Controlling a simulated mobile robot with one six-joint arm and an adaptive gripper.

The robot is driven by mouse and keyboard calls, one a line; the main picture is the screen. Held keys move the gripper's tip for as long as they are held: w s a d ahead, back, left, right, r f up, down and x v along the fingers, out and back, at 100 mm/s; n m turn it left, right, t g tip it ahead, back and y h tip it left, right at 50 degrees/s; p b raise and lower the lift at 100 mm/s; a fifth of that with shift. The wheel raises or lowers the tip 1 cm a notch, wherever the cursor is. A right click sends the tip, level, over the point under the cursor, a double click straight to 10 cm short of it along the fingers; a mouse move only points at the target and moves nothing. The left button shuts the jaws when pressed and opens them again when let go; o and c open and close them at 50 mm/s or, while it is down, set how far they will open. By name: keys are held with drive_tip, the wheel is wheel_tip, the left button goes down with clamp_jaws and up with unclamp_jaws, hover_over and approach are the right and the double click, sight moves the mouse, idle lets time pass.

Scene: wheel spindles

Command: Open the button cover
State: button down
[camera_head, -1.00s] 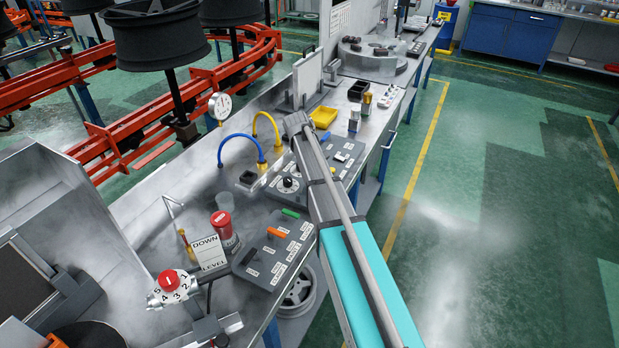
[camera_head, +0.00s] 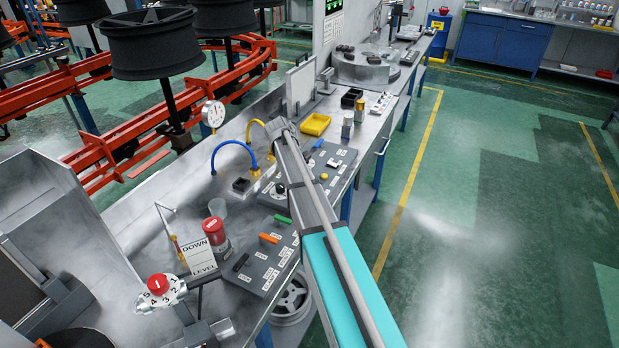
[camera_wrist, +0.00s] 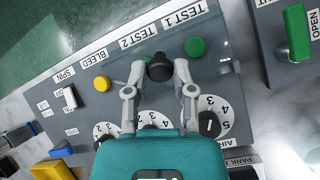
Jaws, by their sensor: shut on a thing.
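In the wrist view my gripper (camera_wrist: 160,75) has its two fingertips closed on a round black knob or cap (camera_wrist: 159,66). The cap sits in the button row of a grey panel (camera_wrist: 225,95), below the "TEST 2" label. I cannot tell whether this cap is a cover. A green button (camera_wrist: 195,46) is to its right and a yellow button (camera_wrist: 102,83) to its left. In the head view a clear cup-like cover (camera_head: 217,208) stands just behind a red button housing (camera_head: 215,234); whether they are joined is unclear. My forearm hides the gripper there.
Numbered dials (camera_wrist: 209,124) lie close below the fingers. A second panel with a green handle (camera_wrist: 298,32) marked "OPEN" is at the right. In the head view, blue and yellow hoses (camera_head: 232,146), a gauge (camera_head: 213,113) and a yellow tray (camera_head: 316,124) stand on the bench.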

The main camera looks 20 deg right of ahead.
drive_tip(key=c, duration=0.5)
unclamp_jaws()
drive_tip(key=shift+w, duration=0.1)
drive_tip(key=shift+o, duration=0.2)
drive_tip(key=shift+s, duration=0.2)
drive_tip(key=s+a+f+m+t+y, duration=0.1)
drive_tip(key=s+a, duration=0.4)
drive_tip(key=s, duration=0.2)
drive_tip(key=s+a+f+m+t+y, duration=0.1)
drive_tip(key=s+a+t, duration=0.1)
drive_tip(key=s+a, duration=0.3)
drive_tip(key=s+a+f+m+t+y, duration=0.1)
drive_tip(key=s+a+y, duration=0.1)
drive_tip(key=s+a, duration=0.3)
drive_tip(key=shift+s+a+t, duration=0.2)
drive_tip(key=shift+s+t, duration=0.1)
drive_tip(key=shift+s, duration=2)
drive_tip(key=shift+s+a+m, duration=0.25)
drive_tip(key=shift+a+m, duration=0.05)
